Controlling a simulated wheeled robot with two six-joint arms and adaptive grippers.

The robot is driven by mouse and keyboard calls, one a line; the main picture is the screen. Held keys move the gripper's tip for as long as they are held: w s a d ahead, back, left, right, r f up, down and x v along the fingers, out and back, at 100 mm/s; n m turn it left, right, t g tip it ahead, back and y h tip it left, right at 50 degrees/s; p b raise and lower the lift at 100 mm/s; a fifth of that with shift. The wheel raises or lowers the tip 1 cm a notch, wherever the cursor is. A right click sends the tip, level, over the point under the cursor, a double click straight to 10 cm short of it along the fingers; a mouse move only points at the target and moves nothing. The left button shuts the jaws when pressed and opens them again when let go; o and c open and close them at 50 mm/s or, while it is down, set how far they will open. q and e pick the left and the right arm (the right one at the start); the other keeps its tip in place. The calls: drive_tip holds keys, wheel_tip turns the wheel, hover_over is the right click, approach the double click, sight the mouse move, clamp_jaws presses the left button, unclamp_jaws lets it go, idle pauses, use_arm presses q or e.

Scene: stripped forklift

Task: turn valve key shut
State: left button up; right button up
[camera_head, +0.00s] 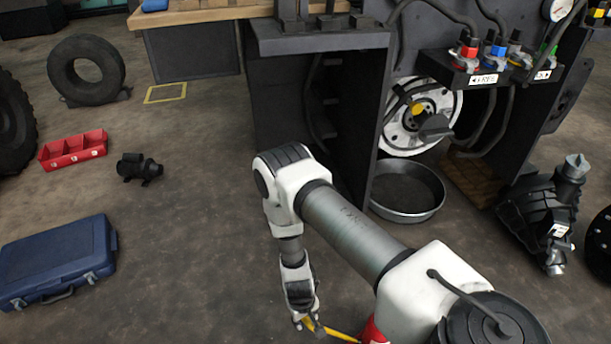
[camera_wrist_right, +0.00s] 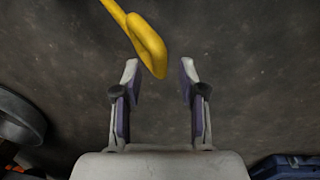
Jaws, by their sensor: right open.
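A yellow bar with a thick rounded end, which appears to be the valve key (camera_wrist_right: 147,40), reaches in from the upper left in the right wrist view. Its end lies between and just beyond the fingertips of my right gripper (camera_wrist_right: 159,70), nearer the left finger. The fingers are apart and I see no grip on it. In the head view my right gripper (camera_head: 309,326) is at the bottom edge, by the yellow bar (camera_head: 340,334). The bar runs right towards a red object (camera_head: 373,331), mostly hidden behind my arm. My left gripper is out of view.
A round metal pan (camera_head: 408,214) lies under the stripped forklift (camera_head: 318,42). A blue case (camera_head: 57,262), a red tray (camera_head: 72,160) and a black motor (camera_head: 139,168) lie on the floor at left. A dark machine part (camera_head: 540,215) stands at right. Floor between case and gripper is clear.

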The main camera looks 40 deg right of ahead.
wheel_tip(320, 180, down, 2)
drive_tip(key=shift+f, duration=0.1)
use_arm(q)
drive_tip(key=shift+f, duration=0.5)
use_arm(e)
drive_tip(key=shift+d, duration=0.1)
clamp_jaws()
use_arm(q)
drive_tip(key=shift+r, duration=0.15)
use_arm(e)
drive_tip(key=shift+s+m+t+h+p, duration=0.1)
drive_tip(key=shift+m+t+h+p, duration=0.35)
drive_tip(key=shift+m, duration=0.25)
drive_tip(key=shift+a+m+t+h, duration=0.2)
drive_tip(key=shift+m+t+h, duration=0.05)
drive_tip(key=shift+m+h, duration=0.4)
drive_tip(key=shift+a+m+t+h, duration=0.1)
drive_tip(key=shift+m+t+h, duration=0.3)
drive_tip(key=shift+m+h, duration=0.35)
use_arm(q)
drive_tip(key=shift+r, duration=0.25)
use_arm(e)
drive_tip(key=shift+m+t+h, duration=0.3)
drive_tip(key=shift+m+h, duration=0.55)
drive_tip(key=shift+m, duration=0.05)
